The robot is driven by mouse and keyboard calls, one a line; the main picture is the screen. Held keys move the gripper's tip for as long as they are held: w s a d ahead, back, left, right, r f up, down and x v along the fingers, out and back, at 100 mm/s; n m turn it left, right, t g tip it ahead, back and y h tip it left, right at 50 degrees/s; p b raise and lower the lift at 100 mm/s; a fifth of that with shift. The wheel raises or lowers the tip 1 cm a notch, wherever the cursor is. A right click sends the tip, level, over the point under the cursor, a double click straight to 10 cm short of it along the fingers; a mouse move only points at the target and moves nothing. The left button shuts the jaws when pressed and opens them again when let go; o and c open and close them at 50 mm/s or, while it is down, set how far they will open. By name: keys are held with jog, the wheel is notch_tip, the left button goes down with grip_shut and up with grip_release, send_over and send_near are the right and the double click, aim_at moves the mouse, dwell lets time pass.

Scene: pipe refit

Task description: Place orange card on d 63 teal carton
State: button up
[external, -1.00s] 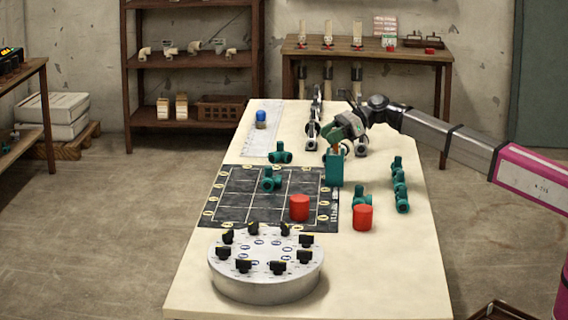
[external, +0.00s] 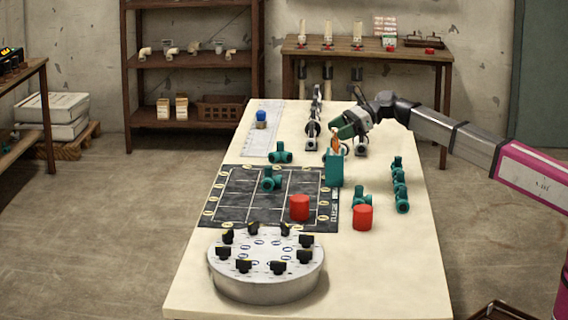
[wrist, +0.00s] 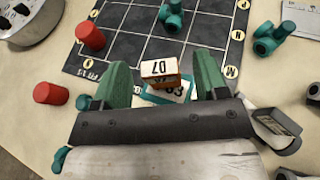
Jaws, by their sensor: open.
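The teal carton (external: 334,171) stands upright on the table, by the right edge of the dark grid mat. Its top, marked 63, shows in the wrist view (wrist: 181,91). The orange card (external: 335,145) appears to stand on top of the carton; in the wrist view the card (wrist: 160,68) shows a white face marked D7. My gripper (external: 345,130) is just above and behind the card. In the wrist view its green fingers (wrist: 162,78) are spread on either side of the card, with gaps visible on both sides.
Red cylinders (external: 300,207) (external: 362,217) stand in front of the carton. Teal pipe fittings (external: 401,185) lie to the right and on the grid mat (external: 235,208). A round grey dial unit (external: 265,288) sits at the front. Black stands (external: 313,130) are behind.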

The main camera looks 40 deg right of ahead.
jog(key=v, duration=0.9)
jog(key=shift+w, duration=0.1)
